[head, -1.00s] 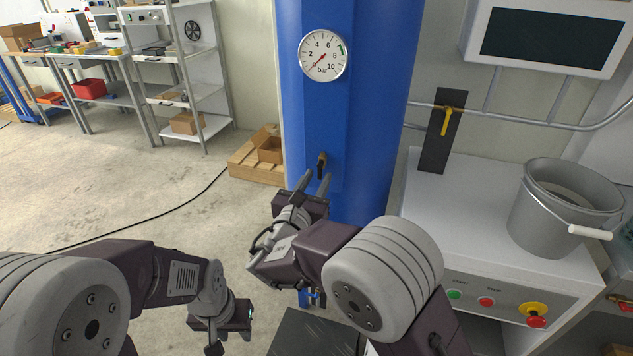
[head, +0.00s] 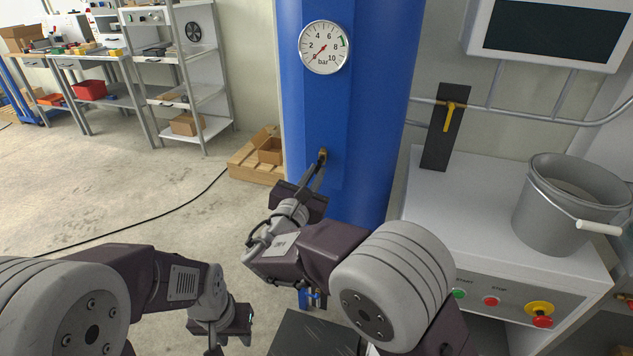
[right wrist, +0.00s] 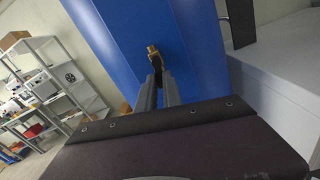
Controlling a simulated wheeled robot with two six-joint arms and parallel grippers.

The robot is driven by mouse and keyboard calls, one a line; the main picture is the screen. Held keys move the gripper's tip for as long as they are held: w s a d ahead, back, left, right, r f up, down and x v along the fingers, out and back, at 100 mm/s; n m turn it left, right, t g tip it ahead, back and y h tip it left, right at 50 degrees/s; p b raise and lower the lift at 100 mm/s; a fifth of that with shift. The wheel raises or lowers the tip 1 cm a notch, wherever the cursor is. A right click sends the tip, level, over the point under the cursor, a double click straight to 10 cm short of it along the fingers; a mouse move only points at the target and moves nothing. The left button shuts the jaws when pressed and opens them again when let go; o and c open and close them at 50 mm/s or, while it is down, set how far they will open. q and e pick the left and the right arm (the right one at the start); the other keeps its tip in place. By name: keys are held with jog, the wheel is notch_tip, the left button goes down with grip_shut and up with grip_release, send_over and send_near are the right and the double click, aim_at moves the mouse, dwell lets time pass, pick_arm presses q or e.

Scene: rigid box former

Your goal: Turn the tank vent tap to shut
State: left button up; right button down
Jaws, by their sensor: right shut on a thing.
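The tank vent tap (head: 323,154) is a small brass fitting with a dark lever on the front of the blue tank (head: 385,110), below the gauge. It also shows in the right wrist view (right wrist: 152,50). My right gripper (head: 319,169) reaches up to it with its fingers close together, shut on the tap's lever. In the right wrist view my right gripper's fingertips (right wrist: 160,77) cover most of the lever, so its exact angle is hard to see. My left gripper (head: 232,334) hangs low at the left, away from the tank; its fingers are unclear.
A pressure gauge (head: 325,48) sits on the tank above the tap. A yellow-handled valve (head: 450,116) on a dark plate and a grey bucket (head: 568,208) are at the right by the white cabinet (head: 470,205). Cardboard boxes (head: 268,150) lie left of the tank.

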jog(key=m+b, duration=0.3)
jog(key=b, duration=0.1)
jog(key=a+m+b, duration=0.1)
jog(key=m+b, duration=0.2)
jog(key=m, duration=0.1)
jog(key=r+m+b, duration=0.1)
jog(key=m+b, duration=0.3)
jog(key=shift+w+a+b, duration=0.25)
jog(key=shift+a+b, duration=0.05)
jog(key=shift+a, duration=0.1)
jog(key=m+b, duration=0.1)
jog(key=r+m+b, duration=0.1)
jog(key=m, duration=0.1)
jog(key=shift+a+m+b, duration=0.1)
jog(key=shift+m+b, duration=0.2)
jog(key=shift+b, duration=0.05)
jog(key=shift+r+m+b, duration=0.2)
jog(key=shift+m+b, duration=0.25)
jog(key=shift+m, duration=0.15)
jog(key=c, duration=1.5)
grip_release()
jog(key=shift+r, duration=0.1)
jog(key=p+v, duration=0.1)
jog(key=v, duration=0.8)
